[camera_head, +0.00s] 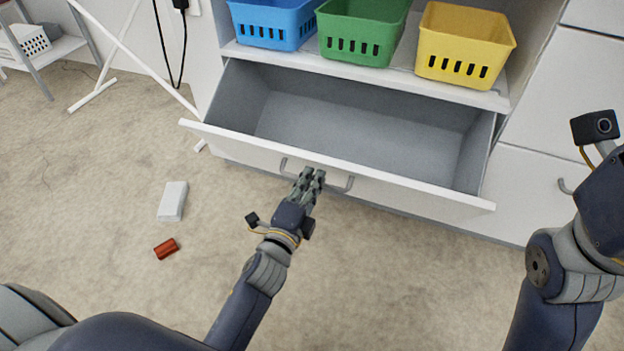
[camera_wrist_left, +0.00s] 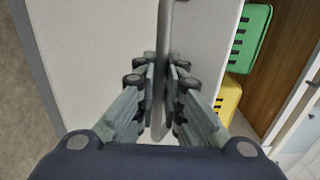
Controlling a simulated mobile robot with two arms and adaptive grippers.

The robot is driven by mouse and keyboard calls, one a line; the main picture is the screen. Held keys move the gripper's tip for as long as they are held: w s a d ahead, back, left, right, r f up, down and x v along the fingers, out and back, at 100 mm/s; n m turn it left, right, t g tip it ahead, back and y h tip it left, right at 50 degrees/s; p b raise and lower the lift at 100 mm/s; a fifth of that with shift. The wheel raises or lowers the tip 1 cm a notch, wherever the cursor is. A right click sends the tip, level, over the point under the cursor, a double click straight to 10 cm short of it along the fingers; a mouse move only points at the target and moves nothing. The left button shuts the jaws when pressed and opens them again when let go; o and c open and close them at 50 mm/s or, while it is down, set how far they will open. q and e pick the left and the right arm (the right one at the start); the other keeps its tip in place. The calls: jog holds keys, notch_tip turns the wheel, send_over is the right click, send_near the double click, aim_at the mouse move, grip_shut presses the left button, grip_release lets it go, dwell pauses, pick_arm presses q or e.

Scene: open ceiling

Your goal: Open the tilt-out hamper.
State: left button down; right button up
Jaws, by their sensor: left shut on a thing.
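The tilt-out hamper (camera_head: 400,184) is a white-fronted bin with a grey inside, at the bottom of the white cabinet. Its front leans outward, and its empty interior shows from above. A grey bar handle (camera_head: 338,187) runs across the front. My left gripper (camera_head: 311,177) is at the middle of this handle. In the left wrist view, its fingers (camera_wrist_left: 160,88) are closed around the handle bar (camera_wrist_left: 165,50), with the white front behind. My right arm is at the right edge of the head view; its gripper fingers are out of the picture.
Blue (camera_head: 272,22), green (camera_head: 360,32) and yellow (camera_head: 463,44) baskets stand on the shelf above the hamper. A white crossed frame (camera_head: 130,50) stands at back left.

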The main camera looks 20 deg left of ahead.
pick_arm(q)
jog(key=c, duration=2.1)
grip_release()
jog(key=shift+s+f, duration=0.1)
jog(key=shift+f, duration=0.3)
jog(key=shift+o, duration=0.5)
jog(key=shift+s, duration=0.1)
jog(key=shift+r, duration=0.1)
jog(key=s, duration=1.2)
jog(key=shift+a, duration=0.2)
